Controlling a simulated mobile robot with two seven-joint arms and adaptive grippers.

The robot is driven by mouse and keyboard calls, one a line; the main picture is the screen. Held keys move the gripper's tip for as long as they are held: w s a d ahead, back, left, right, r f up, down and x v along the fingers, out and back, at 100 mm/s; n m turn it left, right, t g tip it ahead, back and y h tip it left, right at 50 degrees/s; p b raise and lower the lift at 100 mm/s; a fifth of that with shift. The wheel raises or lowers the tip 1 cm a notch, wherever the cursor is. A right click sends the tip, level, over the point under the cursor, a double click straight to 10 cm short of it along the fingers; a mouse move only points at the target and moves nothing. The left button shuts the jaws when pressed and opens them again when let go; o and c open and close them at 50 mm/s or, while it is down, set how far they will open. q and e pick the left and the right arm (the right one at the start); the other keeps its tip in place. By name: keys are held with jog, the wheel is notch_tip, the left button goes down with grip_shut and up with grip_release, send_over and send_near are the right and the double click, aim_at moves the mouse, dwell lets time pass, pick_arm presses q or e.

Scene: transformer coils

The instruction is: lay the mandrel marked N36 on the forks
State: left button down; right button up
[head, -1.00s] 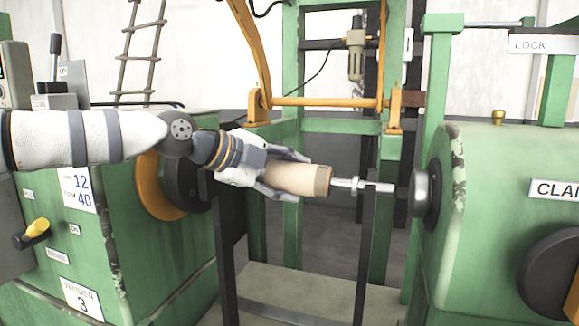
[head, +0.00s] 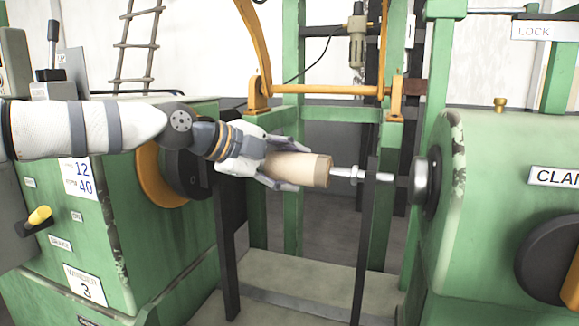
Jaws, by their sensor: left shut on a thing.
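The mandrel is a tan cylinder (head: 300,168) with a darker band at its right end and a thin metal shaft (head: 345,173) sticking out to the right. No N36 mark can be read on it. My left gripper (head: 285,166) is shut around the cylinder's left part and holds it about level. The forks look like two dark uprights, a left one (head: 230,270) below my gripper and a right one (head: 366,235). The shaft crosses the right upright near its top; I cannot tell whether it touches. The mandrel's left end is hidden by my gripper. My right gripper is not in view.
A green winder (head: 170,255) with an orange-rimmed dark disc (head: 160,185) stands at the left. A green clamp housing (head: 490,220) with a metal spindle face (head: 420,181) stands close to the shaft's right end. An orange frame (head: 325,90) stands behind.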

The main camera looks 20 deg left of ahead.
pick_arm(q)
jog(key=c, duration=0.7)
grip_release()
jog(key=shift+f, duration=0.15)
jog(key=shift+s, duration=0.1)
